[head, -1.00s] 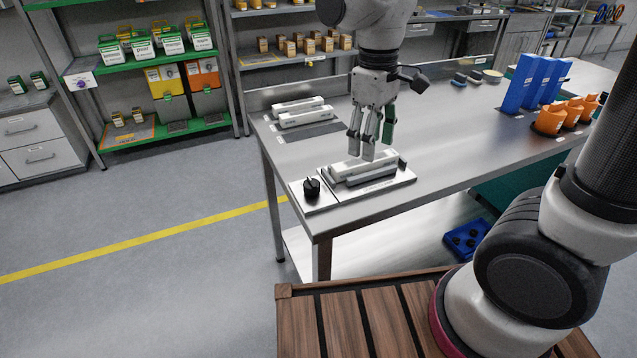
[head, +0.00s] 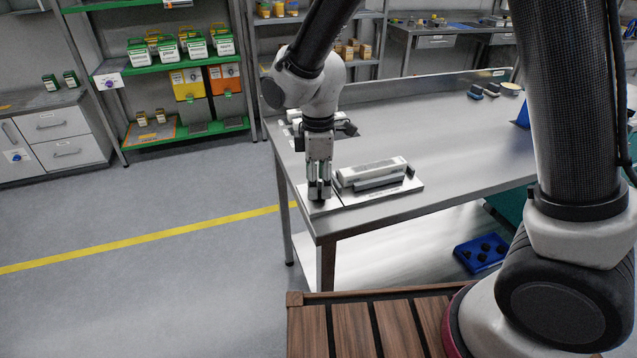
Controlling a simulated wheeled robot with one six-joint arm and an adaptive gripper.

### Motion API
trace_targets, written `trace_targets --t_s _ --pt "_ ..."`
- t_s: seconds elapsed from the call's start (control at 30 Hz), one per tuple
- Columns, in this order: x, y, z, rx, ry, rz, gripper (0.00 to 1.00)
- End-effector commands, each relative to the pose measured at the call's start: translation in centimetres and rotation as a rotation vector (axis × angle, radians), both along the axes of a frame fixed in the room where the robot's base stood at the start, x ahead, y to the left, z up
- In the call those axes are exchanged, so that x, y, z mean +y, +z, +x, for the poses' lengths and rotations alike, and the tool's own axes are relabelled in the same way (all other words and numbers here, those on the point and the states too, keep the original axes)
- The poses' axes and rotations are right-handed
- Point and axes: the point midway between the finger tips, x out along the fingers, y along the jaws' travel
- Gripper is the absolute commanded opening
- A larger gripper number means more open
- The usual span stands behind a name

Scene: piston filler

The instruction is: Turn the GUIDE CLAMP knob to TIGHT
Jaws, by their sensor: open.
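The GUIDE CLAMP knob (head: 319,202) is a black knob on a pale metal plate (head: 336,205) at the left front corner of the steel bench. Most of it is hidden behind my gripper. My gripper (head: 319,192) points straight down at the knob, with its fingers low over the plate and on the knob's sides as seen from here. It is open. I cannot tell whether the fingers touch the knob. The knob's pointer and the markings around it cannot be read.
A white block and a grey bar, the guide fixture (head: 372,172), lie just right of my gripper on the same base. White parts (head: 294,116) lie behind my arm. A blue tray (head: 480,252) sits on the lower shelf.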

Motion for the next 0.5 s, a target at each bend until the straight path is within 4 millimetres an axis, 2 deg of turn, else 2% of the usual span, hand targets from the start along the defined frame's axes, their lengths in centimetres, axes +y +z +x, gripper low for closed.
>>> trace_targets --t_s 0.1,0.37,0.5 --pt "-0.04 -0.89 -0.04 0.001 -0.001 -0.001 0.56" --pt "-0.02 -1.07 -0.01 0.000 -0.001 0.000 0.56" --pt "-0.03 -1.06 -0.01 0.000 -0.001 0.000 0.34"
